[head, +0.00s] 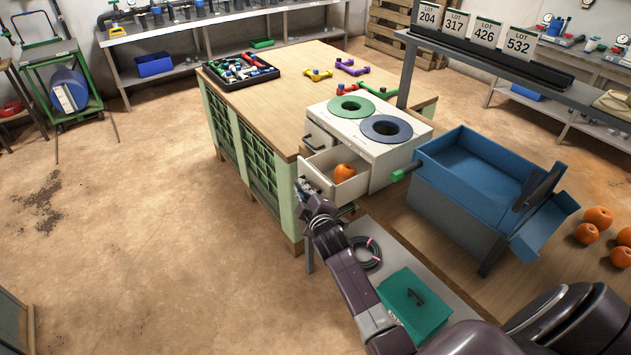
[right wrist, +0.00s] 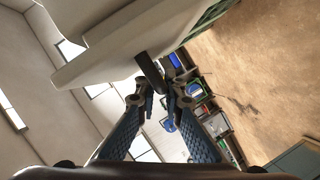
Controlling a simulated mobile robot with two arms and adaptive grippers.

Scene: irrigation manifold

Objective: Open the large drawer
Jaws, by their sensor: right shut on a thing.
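A white box unit (head: 392,157) with a green ring hole and a blue ring hole on top stands at the corner of the wooden table. One drawer (head: 324,177) of it is pulled out, with an orange round fruit (head: 344,173) inside. Another drawer front with a dark handle (head: 316,145) is closed beside it. My right gripper (head: 308,190) is at the front of the open drawer, shut on its dark handle (right wrist: 151,74), which shows between the fingertips in the right wrist view. The white drawer front (right wrist: 120,48) is just beyond the fingers. My left gripper is not in view.
A low bench (head: 420,270) with a teal box (head: 412,302) and a black coil (head: 366,254) is below. Open floor (head: 150,230) lies to the left.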

